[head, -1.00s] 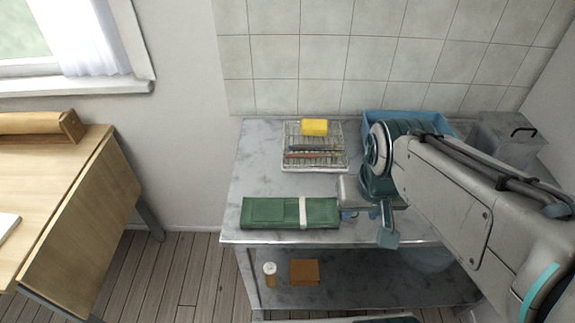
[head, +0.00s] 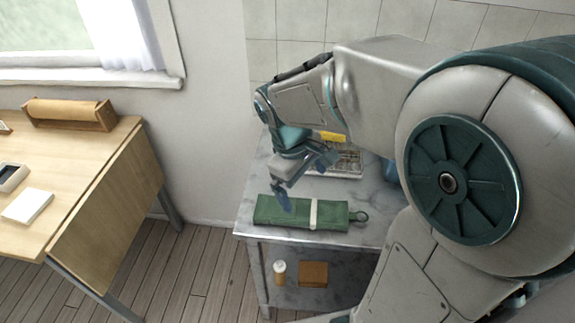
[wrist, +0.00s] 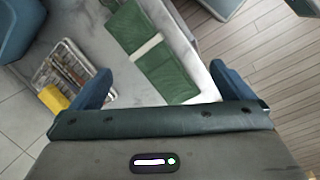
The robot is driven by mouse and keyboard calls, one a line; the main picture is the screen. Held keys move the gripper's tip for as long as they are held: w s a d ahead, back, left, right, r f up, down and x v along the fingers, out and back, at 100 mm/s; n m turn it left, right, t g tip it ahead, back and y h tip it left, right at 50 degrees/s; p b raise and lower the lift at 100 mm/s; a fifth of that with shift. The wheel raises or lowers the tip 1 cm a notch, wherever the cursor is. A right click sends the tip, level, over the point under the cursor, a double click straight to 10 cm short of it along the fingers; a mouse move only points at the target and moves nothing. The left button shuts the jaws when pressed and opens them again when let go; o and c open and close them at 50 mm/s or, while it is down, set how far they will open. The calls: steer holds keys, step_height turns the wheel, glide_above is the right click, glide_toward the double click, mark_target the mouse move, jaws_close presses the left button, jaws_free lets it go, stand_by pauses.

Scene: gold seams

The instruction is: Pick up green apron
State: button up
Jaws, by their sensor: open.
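The green apron (head: 270,212) is folded into a flat bundle with a pale band around it. It lies along the front edge of the grey marbled counter (head: 252,180), with a dark loop at its right end. My gripper (head: 305,180) is open and above the apron, one finger overlapping its left part in the head view. In the wrist view the apron (wrist: 168,82) shows between the two spread blue fingers, apart from the palm. I see no contact, and the exact height is hard to tell.
A wire rack (wrist: 78,68) with a yellow block (wrist: 54,98) stands behind the apron. A blue tub (head: 391,172) is partly hidden by my arm. A bottle (head: 279,272) and a brown box (head: 313,274) sit on the lower shelf. A wooden table (head: 90,165) stands left, across a floor gap.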

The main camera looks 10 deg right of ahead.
steer(key=w+a+f+n+g+h, duration=0.1)
steer(key=w+a+f+n+h, duration=0.1)
steer(key=w+a+f+n, duration=0.3)
steer(key=n, duration=0.2)
glide_above(302, 210)
steer(key=a, duration=0.3)
step_height(302, 210, down, 6)
steer(key=shift+w+d+f+p, duration=0.15)
steer(key=shift+f+p, duration=0.1)
steer(key=shift+p, duration=0.2)
steer(key=shift+w+x, duration=0.2)
steer(key=shift+x, duration=2.4)
steer(key=shift+d, duration=0.15)
steer(key=c, duration=1.1)
steer(key=shift+r, duration=0.1)
